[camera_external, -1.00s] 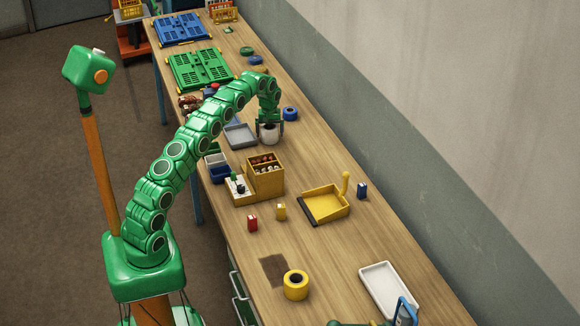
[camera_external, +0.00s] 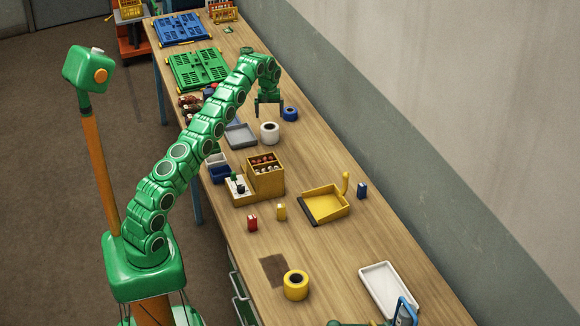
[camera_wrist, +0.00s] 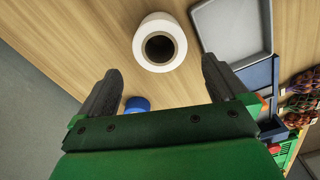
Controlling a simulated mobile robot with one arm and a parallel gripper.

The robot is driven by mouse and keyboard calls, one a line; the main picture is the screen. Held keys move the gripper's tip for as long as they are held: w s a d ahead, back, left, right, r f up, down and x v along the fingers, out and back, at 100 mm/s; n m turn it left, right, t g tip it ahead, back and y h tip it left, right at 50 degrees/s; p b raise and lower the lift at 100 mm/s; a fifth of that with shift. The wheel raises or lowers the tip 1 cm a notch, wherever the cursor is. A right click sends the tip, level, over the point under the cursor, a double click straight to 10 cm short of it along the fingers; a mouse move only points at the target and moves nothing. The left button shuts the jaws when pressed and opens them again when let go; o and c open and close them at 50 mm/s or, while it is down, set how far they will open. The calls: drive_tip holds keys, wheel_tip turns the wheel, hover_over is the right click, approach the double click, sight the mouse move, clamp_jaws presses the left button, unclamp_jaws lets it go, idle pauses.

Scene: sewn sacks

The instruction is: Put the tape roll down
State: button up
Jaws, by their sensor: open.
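A white tape roll (camera_external: 270,133) sits flat on the wooden bench, just right of the grey tray. It also shows in the wrist view (camera_wrist: 160,42), with its dark round hole facing up. My gripper (camera_external: 268,112) is open and empty, above the bench and just behind the white roll in the external view. In the wrist view its two dark fingers (camera_wrist: 157,86) are wide apart, and the roll lies beyond their tips, touching neither.
A grey tray (camera_external: 229,140) is beside the white roll. A blue roll (camera_external: 290,114) stands close to my gripper. A yellow dustpan (camera_external: 318,216), a yellow organiser (camera_external: 273,185) and a yellow roll (camera_external: 296,296) are nearer. Bare bench lies right of the white roll.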

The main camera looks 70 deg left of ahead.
drive_tip(key=shift+r, duration=0.95)
drive_tip(key=s+d+r+m, duration=0.1)
drive_tip(key=d+r+m, duration=0.1)
drive_tip(key=d+r, duration=0.5)
drive_tip(key=s+d+r+m, duration=0.1)
drive_tip(key=d+r+m, duration=0.1)
drive_tip(key=d, duration=0.9)
drive_tip(key=s+d+r+m, duration=0.2)
drive_tip(key=s+d, duration=0.3)
drive_tip(key=d, duration=0.3)
drive_tip(key=s+d+r+m, duration=0.2)
drive_tip(key=s+d, duration=0.4)
drive_tip(key=d, duration=0.1)
drive_tip(key=s+d+f+m+g, duration=0.1)
drive_tip(key=s+d+m, duration=0.2)
drive_tip(key=s+d, duration=1)
drive_tip(key=s+d+f+m, duration=0.1)
drive_tip(key=s+f, duration=0.3)
drive_tip(key=s, duration=0.7)
drive_tip(key=s+d+f+m, duration=0.2)
drive_tip(key=s+f, duration=0.1)
drive_tip(key=s, duration=0.8)
drive_tip(key=shift+s+d+f+g, duration=0.3)
drive_tip(key=shift+f+g, duration=0.05)
drive_tip(key=shift+g, duration=0.05)
